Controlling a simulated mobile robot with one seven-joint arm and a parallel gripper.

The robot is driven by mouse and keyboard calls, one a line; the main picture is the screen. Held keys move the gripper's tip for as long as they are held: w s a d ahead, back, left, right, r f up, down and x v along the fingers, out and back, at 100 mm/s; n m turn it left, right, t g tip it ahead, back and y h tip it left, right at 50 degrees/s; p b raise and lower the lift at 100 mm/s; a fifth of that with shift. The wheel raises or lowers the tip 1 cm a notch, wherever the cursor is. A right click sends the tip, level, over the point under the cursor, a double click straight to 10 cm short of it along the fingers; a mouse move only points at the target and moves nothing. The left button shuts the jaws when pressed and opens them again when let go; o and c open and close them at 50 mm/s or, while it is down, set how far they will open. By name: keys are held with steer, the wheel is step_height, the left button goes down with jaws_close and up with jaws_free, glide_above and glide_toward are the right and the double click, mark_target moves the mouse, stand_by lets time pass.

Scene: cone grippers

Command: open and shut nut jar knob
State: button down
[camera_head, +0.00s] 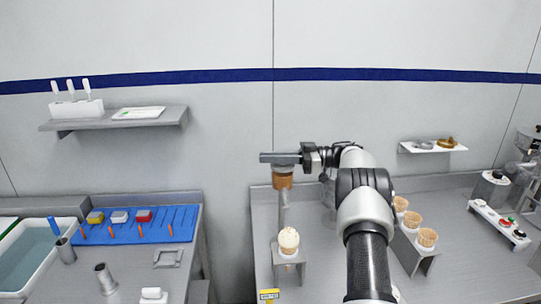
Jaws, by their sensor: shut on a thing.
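The nut jar (282,181) is a small brown container with a grey top, standing above a grey upright tube (284,208) at the left end of the right-hand counter. My gripper (279,158) reaches in from the right and is at the top of the jar. It is shut on the knob, which is mostly hidden by the fingers. A cone with a pale scoop (288,238) stands upright in a grey holder (289,258), below and in front of the tube.
Several cones (427,237) stand in a rack right of my arm. A small shelf (433,148) hangs behind on the right. A panel with buttons (500,222) is far right. A blue mat (135,224) and a sink basin (27,262) are left, across a gap.

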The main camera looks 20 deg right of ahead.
steer(key=shift+s+a+n+g+y, duration=0.1)
steer(key=shift+s+n+g+y, duration=0.15)
steer(key=shift+n+g, duration=0.6)
steer(key=c, duration=1.9)
jaws_free()
steer(key=shift+o, duration=0.2)
steer(key=shift+m, duration=0.25)
